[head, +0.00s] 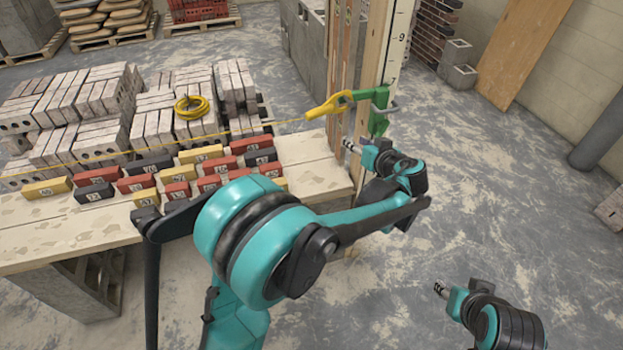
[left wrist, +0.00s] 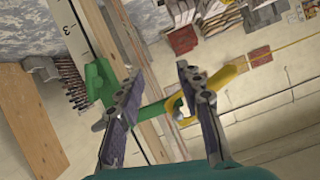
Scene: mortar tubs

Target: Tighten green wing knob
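A green clamp (head: 380,121) is fixed to the wooden post, with a short grey bar beside it and a green arm reaching left to a yellow hook (head: 327,107). I cannot single out the wing knob on the clamp with certainty. My left gripper (head: 372,148) is just below the clamp in the head view. In the left wrist view its two fingers (left wrist: 162,92) are spread, with the green arm crossing the gap and the yellow hook (left wrist: 222,78) by the right finger. It grips nothing visibly.
A yellow string runs left from the hook over a plank bench (head: 108,225) with numbered red, yellow and black blocks. Stacked grey bricks (head: 85,105) and a yellow coil (head: 191,107) lie behind. A measuring staff (head: 397,45) is on the post.

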